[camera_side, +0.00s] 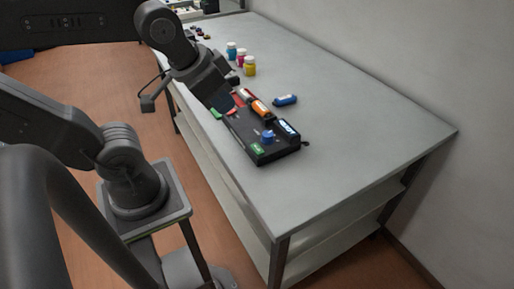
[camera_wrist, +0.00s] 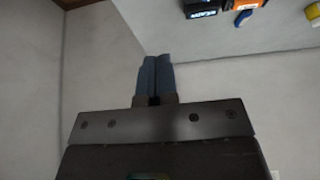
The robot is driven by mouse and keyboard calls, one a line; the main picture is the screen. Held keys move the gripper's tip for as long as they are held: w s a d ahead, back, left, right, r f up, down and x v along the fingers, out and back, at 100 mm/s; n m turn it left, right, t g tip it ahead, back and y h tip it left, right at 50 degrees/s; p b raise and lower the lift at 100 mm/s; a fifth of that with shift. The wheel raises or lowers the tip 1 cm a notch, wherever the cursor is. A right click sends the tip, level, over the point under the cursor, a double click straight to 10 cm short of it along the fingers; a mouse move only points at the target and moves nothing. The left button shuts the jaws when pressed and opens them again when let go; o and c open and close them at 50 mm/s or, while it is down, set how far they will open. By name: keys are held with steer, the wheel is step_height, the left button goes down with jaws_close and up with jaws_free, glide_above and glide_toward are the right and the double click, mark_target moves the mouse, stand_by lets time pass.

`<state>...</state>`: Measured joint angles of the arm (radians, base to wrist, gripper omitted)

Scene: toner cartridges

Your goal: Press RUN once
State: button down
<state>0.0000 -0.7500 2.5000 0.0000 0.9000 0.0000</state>
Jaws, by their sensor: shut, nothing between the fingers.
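I cannot read which part is marked RUN. The display (camera_wrist: 200,9) shows at the top edge there.
A blue cartridge (camera_side: 285,100) lies on the table right of the device. Blue (camera_side: 231,51), magenta (camera_side: 241,58) and yellow (camera_side: 249,66) bottles stand behind it. The table's right part is clear, with a wall beyond.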

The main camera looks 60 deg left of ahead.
steer(key=m+t+h, duration=0.3)
steer(key=m+h, duration=0.1)
steer(key=m, duration=1)
glide_above(256, 150)
step_height(256, 150, down, 13)
steer(key=shift+r, duration=0.1)
steer(key=shift+f, duration=4.4)
steer(key=shift+f, duration=0.1)
